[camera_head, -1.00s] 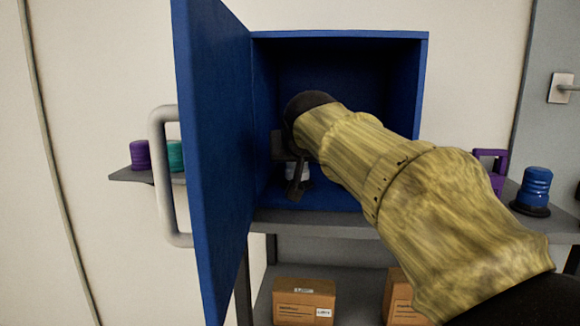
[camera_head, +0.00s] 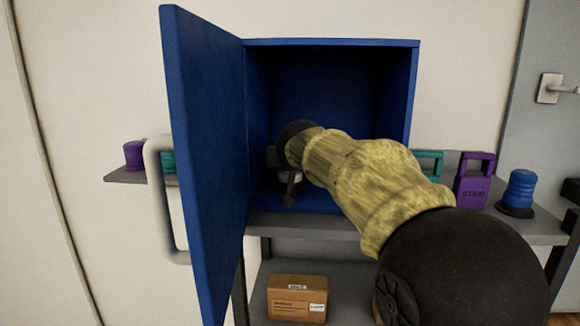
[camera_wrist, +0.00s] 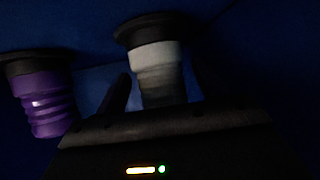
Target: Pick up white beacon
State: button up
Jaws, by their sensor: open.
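The white beacon (camera_wrist: 158,72) shows upside down in the dark wrist view, with its black base at the top. It stands inside the open blue cabinet (camera_head: 331,42). In the head view only a small pale part of the beacon (camera_head: 290,178) shows behind my gripper (camera_head: 289,188). In the wrist view, my open gripper (camera_wrist: 160,82) has a dark finger left of the beacon and what looks like the other at its right. The beacon appears between them; contact is not clear.
A purple beacon (camera_wrist: 45,103) is beside the white one. The blue door (camera_head: 205,150) stands open at left. On the shelf at right are a purple handled block (camera_head: 474,185), a teal one (camera_head: 429,160) and a blue beacon (camera_head: 519,190). A carton (camera_head: 297,297) is below.

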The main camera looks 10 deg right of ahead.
jog(key=shift+w+f, duration=0.25)
jog(key=shift+w, duration=0.15)
jog(key=shift+s, duration=0.15)
jog(key=shift+r, duration=0.1)
jog(key=c, duration=1.3)
jog(key=shift+c, duration=0.2)
jog(key=shift+r+b, duration=0.55)
jog(key=shift+r, duration=4.5)
